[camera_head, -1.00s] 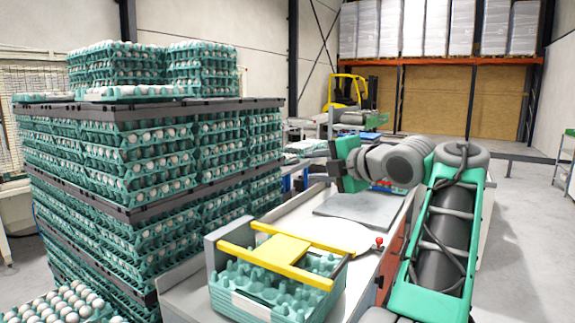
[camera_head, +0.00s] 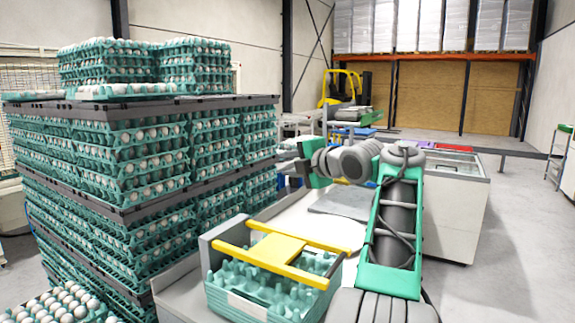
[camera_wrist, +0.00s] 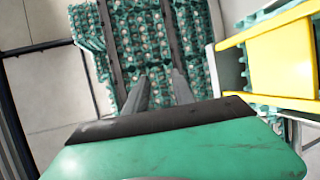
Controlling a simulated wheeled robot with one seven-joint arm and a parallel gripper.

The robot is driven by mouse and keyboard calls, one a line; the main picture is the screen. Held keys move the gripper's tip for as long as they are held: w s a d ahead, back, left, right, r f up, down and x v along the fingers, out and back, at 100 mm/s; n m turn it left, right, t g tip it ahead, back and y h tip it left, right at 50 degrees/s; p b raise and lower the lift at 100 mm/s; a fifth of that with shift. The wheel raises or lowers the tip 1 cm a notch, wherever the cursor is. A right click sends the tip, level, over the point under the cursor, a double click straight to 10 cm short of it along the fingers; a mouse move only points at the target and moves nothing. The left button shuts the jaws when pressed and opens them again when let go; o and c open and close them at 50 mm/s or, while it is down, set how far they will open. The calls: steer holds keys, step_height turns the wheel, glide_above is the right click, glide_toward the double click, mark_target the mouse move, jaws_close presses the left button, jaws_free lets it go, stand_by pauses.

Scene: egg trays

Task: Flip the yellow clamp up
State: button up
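The yellow clamp (camera_head: 277,249) is a flat plate between two yellow bars. It lies down across the top of a stack of empty green egg trays (camera_head: 262,296) in a grey holder. The clamp also shows at the right of the wrist view (camera_wrist: 280,65). My gripper (camera_wrist: 160,76) is seen in the wrist view with its two grey fingers apart and nothing between them. It is to the left of the clamp there and not touching it. In the head view, my arm's end is above and behind the clamp; its fingertips cannot be made out.
A tall stack of filled egg trays (camera_head: 150,150) stands close at left. Loose eggs on a tray (camera_head: 70,305) sit at lower left. A grey mat (camera_head: 342,202) lies on the bench beyond the clamp.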

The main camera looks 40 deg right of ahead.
jaws_close()
steer(key=c, duration=0.5)
jaws_free()
steer(key=o, duration=0.7)
steer(key=b+v, duration=0.1)
steer(key=v, duration=0.6)
steer(key=shift+s+a+r, duration=0.1)
steer(key=shift+s, duration=0.25)
